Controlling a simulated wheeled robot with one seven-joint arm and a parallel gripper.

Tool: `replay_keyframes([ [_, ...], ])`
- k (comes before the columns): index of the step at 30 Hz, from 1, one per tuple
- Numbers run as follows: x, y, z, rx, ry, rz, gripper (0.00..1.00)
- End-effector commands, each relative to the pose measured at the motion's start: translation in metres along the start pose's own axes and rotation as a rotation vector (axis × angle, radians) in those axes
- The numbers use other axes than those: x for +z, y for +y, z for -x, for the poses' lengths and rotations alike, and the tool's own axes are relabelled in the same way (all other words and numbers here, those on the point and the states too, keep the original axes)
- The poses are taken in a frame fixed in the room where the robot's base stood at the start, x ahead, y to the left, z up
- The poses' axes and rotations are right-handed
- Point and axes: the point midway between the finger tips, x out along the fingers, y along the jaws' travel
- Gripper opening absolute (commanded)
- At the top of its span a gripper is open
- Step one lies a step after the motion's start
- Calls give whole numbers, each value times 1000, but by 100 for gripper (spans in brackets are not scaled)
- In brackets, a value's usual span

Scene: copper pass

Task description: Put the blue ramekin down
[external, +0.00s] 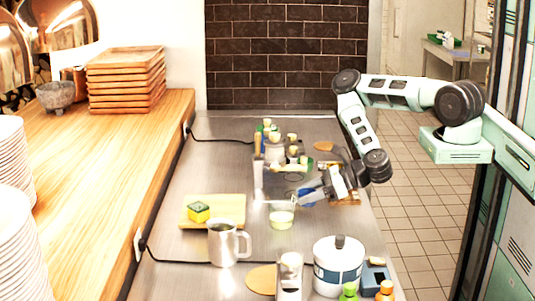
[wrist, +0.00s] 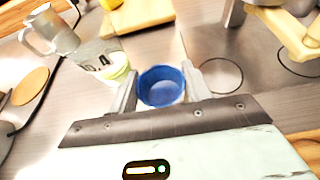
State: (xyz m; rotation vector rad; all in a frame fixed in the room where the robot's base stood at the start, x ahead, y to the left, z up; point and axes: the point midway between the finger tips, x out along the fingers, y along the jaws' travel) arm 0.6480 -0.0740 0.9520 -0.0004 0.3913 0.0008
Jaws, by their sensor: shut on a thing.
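The blue ramekin (wrist: 161,87) sits between the two fingers of my gripper (wrist: 160,92) in the wrist view, and the fingers are shut on it. Its open top faces the camera and it looks empty. In the external view my gripper (external: 303,196) is low over the steel counter, and the blue ramekin (external: 308,200) shows partly behind the fingers. I cannot tell whether its base touches the counter.
Bottles and jars (external: 273,152) stand behind. Ringed cooking zones (wrist: 218,75) lie right.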

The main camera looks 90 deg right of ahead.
Motion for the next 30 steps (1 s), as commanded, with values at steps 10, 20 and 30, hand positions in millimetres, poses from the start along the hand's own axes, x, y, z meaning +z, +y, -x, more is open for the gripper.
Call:
replay_keyframes([
  [10,28,0,5,44,-3,18,25],
  [20,116,-9,25,221,-2,97,25],
  [30,134,-101,26,263,3,117,25],
])
